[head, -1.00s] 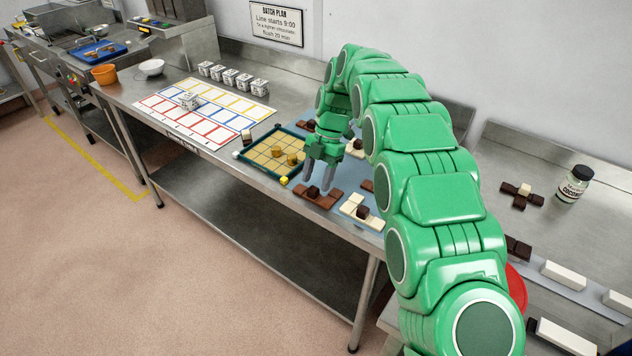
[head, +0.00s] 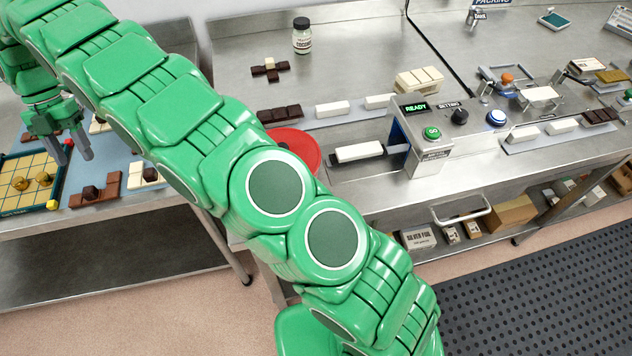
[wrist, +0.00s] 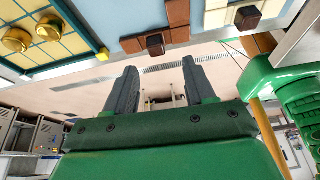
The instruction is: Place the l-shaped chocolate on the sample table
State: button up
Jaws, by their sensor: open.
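My gripper (head: 72,150) is open and empty at the left of the head view, near the blue mat (head: 128,163). Its two grey fingers also show in the wrist view (wrist: 160,88), with nothing between them. A brown chocolate (head: 98,196) lies at the mat's front edge with a dark cube on it. Its outline looks L-like, but I cannot be sure. It shows at the top of the wrist view (wrist: 178,30), apart from the fingers. A white chocolate (head: 137,177) with a dark cube lies to its right. I cannot tell which surface is the sample table.
A framed yellow grid board (head: 20,165) with round gold pieces stands left of the mat. To the right are a red disc (head: 310,140), a white bar (head: 358,152), a jar (head: 302,36), a dark chocolate with a pale cube (head: 270,70) and a control box (head: 425,132).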

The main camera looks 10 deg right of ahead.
jog(key=w+d+r+m, duration=0.1)
jog(key=d+r+m, duration=0.35)
jog(key=d, duration=0.35)
jog(key=w+d+r+m, duration=0.1)
jog(key=d+r+m, duration=0.35)
jog(key=d, duration=0.35)
jog(key=s+d+r+m, duration=0.1)
jog(key=s+d+m, duration=0.15)
jog(key=d, duration=0.35)
jog(key=s+d+r+m+t, duration=0.1)
jog(key=s+d+m, duration=0.1)
jog(key=d+m, duration=0.25)
jog(key=s+d+r+m, duration=0.1)
jog(key=s+d+m, duration=0.1)
jog(key=d, duration=0.5)
jog(key=s+d+f+m, duration=0.2)
jog(key=s+d+m, duration=0.6)
jog(key=s, duration=0.5)
jog(key=s+d+f+m+t, duration=0.1)
jog(key=s+d+f+m, duration=0.1)
jog(key=s+d+m, duration=0.7)
jog(key=s+d, duration=0.4)
jog(key=s, duration=0.1)
jog(key=shift+f+m+t, duration=0.3)
jog(key=shift+f, duration=0.05)
